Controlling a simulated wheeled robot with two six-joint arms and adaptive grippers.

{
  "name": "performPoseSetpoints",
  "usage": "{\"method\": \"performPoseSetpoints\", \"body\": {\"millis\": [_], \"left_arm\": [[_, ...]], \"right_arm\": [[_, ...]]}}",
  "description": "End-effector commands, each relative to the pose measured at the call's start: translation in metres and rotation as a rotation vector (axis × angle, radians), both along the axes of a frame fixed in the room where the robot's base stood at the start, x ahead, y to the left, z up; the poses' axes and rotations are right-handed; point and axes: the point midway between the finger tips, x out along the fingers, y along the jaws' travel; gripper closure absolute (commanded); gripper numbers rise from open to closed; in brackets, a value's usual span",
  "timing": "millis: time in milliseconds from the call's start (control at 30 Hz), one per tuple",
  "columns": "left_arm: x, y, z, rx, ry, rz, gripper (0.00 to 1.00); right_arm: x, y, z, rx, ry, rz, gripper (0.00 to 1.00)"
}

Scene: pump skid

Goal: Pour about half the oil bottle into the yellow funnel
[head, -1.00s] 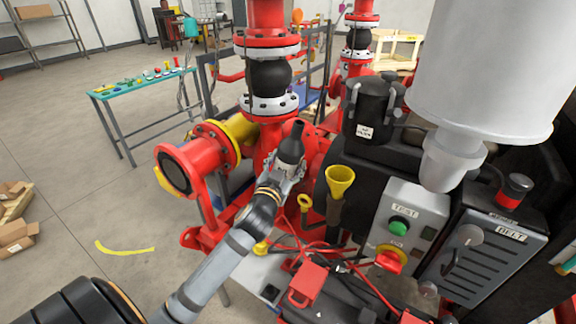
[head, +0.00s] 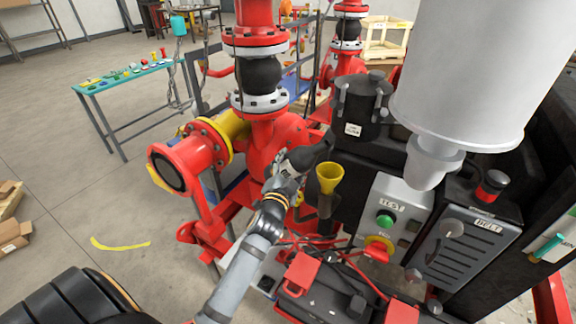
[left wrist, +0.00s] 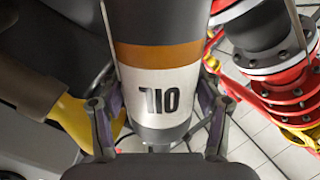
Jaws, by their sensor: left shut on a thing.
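My left gripper (head: 285,174) is shut on the dark oil bottle (head: 312,153). The bottle is tilted, its neck pointing to the right and slightly up, close to the yellow funnel (head: 329,178). In the left wrist view the bottle (left wrist: 158,85) fills the middle, with an orange band and a white OIL label, between the fingers (left wrist: 160,118). The funnel stands upright on the dark machine, and its mouth shows just below and right of the bottle's neck. No oil stream is visible. My right gripper is not in view.
A dark lidded pot (head: 362,105) stands behind the funnel. A grey box with a green TEST button (head: 385,218) and a red knob is to its right. Red pump pipework (head: 190,165) stands left of the gripper. Red-topped parts and cables lie in front.

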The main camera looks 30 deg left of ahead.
Motion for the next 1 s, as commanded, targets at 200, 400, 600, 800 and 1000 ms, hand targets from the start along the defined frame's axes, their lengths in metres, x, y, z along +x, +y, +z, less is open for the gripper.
{"method": "performPoseSetpoints", "body": {"millis": [200,400,600,800,1000], "left_arm": [[-0.001,0.001,0.006,0.035,0.004,-0.001,0.75],[-0.001,0.003,0.008,0.087,0.015,-0.001,0.75],[-0.002,0.005,0.010,0.134,0.026,-0.001,0.75],[-0.002,0.005,0.009,0.138,0.027,-0.001,0.75],[-0.002,0.005,0.010,0.138,0.026,0.000,0.75]], "right_arm": [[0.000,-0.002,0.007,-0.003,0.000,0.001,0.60],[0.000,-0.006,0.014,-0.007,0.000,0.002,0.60],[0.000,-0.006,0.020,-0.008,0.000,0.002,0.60],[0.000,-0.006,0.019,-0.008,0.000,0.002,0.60],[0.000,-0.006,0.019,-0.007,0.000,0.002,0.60]]}}
